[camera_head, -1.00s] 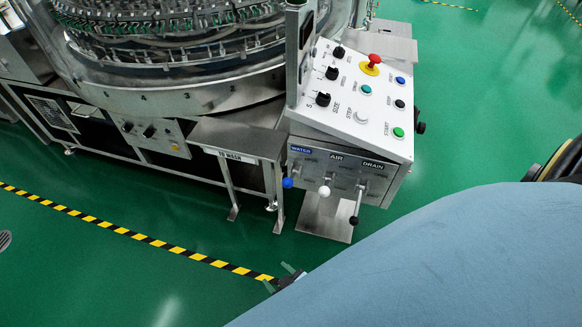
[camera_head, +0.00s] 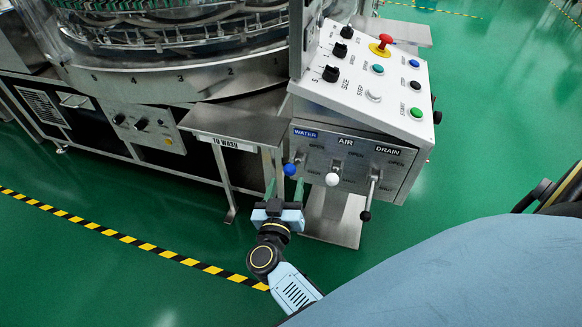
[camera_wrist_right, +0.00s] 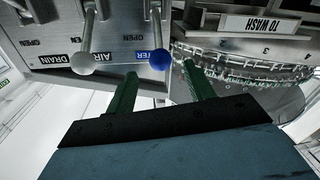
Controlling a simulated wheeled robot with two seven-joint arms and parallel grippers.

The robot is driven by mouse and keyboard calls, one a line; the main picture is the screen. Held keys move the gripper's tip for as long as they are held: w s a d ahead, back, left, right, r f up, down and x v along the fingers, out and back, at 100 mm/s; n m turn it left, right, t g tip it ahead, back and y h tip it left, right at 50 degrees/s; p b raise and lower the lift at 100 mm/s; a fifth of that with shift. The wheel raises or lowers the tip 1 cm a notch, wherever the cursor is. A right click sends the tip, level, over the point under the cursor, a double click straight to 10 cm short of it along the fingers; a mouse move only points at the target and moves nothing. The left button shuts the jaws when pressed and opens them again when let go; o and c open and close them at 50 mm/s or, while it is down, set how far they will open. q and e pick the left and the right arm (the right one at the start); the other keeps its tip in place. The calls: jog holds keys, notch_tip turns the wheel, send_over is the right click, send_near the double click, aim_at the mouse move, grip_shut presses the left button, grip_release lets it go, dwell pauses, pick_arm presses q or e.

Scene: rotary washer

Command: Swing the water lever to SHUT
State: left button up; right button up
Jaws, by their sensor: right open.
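The water lever with its blue ball knob (camera_head: 289,169) is at the left of the valve panel, under the blue WATER label (camera_head: 306,133). Its knob sits low and left of its mount. My right gripper (camera_head: 285,184) is open, just below the knob, with its green fingers pointing up at it. In the right wrist view, which is upside down, the blue knob (camera_wrist_right: 160,60) lies in line with the gap between the open fingertips (camera_wrist_right: 160,72). Nothing is held, and I cannot tell whether either finger touches the knob. My left gripper is not in view.
The white-knobbed AIR lever (camera_head: 332,179) and black-knobbed DRAIN lever (camera_head: 365,215) hang to the right. The sloped control box (camera_head: 365,85) is above. The TO WASH table (camera_head: 235,125) stands left. Green floor lies open before the panel.

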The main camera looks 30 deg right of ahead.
aim_at(291, 165)
jog(key=b+x, duration=0.1)
jog(key=x, duration=0.5)
jog(key=shift+f+b, duration=0.1)
jog(key=shift+b, duration=0.25)
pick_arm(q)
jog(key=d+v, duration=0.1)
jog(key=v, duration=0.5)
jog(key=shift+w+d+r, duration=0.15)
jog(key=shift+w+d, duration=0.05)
pick_arm(e)
jog(key=shift+x, duration=0.95)
jog(key=shift+c, duration=0.4)
grip_shut()
